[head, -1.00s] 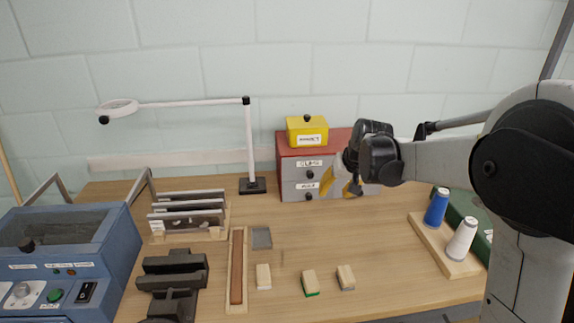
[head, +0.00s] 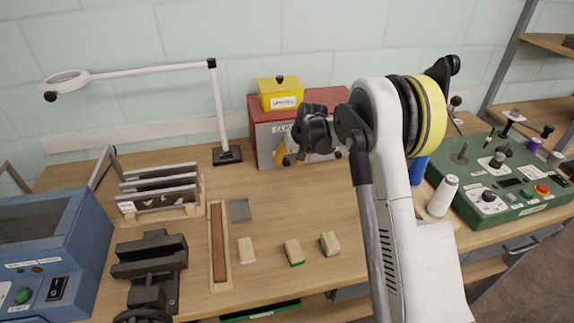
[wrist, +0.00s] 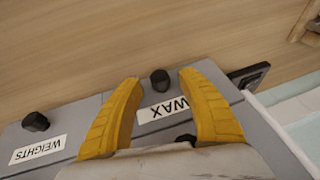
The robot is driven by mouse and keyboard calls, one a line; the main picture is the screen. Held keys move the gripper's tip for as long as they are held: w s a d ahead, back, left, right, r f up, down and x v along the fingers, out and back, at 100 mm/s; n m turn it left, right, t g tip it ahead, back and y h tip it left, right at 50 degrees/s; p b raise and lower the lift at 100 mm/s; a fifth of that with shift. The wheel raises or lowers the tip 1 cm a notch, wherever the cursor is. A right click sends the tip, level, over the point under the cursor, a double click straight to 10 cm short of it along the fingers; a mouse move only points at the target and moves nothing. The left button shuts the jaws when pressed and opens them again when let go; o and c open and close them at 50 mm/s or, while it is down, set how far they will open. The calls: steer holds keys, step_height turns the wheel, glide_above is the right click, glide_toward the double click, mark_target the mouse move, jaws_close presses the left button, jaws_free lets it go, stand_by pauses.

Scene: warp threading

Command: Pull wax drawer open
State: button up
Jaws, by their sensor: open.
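The wax drawer (wrist: 228,90) is a grey front with a white WAX label, upside down in the wrist view. Its dark knob (wrist: 160,81) shows between my yellow fingertips. My gripper (wrist: 161,79) is open, one finger on each side of label and knob; I cannot tell whether either touches. The drawer front looks about flush with its neighbour. In the head view my gripper (head: 290,158) is in front of the red cabinet (head: 262,103), and the wrist and fingers hide much of the lower drawers.
The WEIGHTS drawer (wrist: 75,125) with its own knob (wrist: 36,121) lies beside it. A yellow box (head: 280,94) stands on the cabinet. A lamp base (head: 227,156) is to its left. Small blocks (head: 294,251) lie nearer the front. Bench between is clear.

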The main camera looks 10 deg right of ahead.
steer(key=shift+w+a+f, duration=0.1)
steer(key=shift+w+f, duration=0.1)
steer(key=shift+f, duration=0.25)
steer(key=shift+c, duration=0.5)
jaws_close()
steer(key=s+b, duration=0.1)
steer(key=s, duration=1.3)
steer(key=shift+s, duration=0.2)
